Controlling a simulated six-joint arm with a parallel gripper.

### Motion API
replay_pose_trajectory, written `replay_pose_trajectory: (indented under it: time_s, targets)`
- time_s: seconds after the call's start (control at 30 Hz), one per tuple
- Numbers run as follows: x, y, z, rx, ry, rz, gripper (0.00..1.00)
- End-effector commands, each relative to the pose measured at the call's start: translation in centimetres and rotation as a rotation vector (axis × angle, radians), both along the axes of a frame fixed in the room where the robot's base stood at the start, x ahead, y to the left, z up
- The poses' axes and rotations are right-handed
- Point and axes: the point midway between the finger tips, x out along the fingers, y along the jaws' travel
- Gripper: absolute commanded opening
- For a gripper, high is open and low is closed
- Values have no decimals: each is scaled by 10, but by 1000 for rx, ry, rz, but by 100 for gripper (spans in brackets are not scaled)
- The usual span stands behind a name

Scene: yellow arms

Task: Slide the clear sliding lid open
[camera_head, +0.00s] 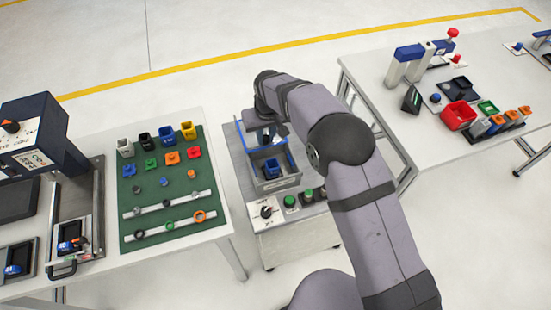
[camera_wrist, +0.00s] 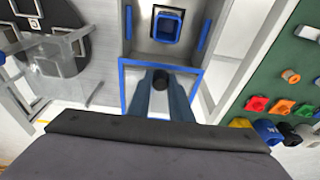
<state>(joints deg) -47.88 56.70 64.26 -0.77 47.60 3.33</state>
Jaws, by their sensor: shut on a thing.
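The clear sliding lid (camera_wrist: 133,74) has a blue frame and a dark knob (camera_wrist: 161,79). My gripper (camera_wrist: 161,82) is shut on the knob, one finger on each side. In the head view my gripper (camera_head: 270,137) is over the far part of the grey box (camera_head: 287,183), partly hidden by my arm. The lid's blue edge (camera_head: 240,135) shows left of it. In the wrist view the lid lies beside the box's grey compartment (camera_wrist: 142,45), and a blue bin (camera_wrist: 167,40) inside shows uncovered.
A green mat (camera_head: 150,190) with small bins and rings lies on the left table. The right table holds a red bin (camera_head: 459,115).

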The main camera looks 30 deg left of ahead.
Motion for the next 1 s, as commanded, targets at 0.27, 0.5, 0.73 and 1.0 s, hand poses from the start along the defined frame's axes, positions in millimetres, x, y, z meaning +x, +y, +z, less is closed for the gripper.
replay_pose_trajectory:
  time_s: [0.27, 0.5, 0.73, 1.0]
  targets:
    - [1, 1, 2, 3, -3, 0, 11]
    - [7, 7, 2, 3, -3, 0, 11]
    - [14, 14, 1, 3, -3, 0, 11]
    - [17, 17, 1, 2, -2, 0, 11]
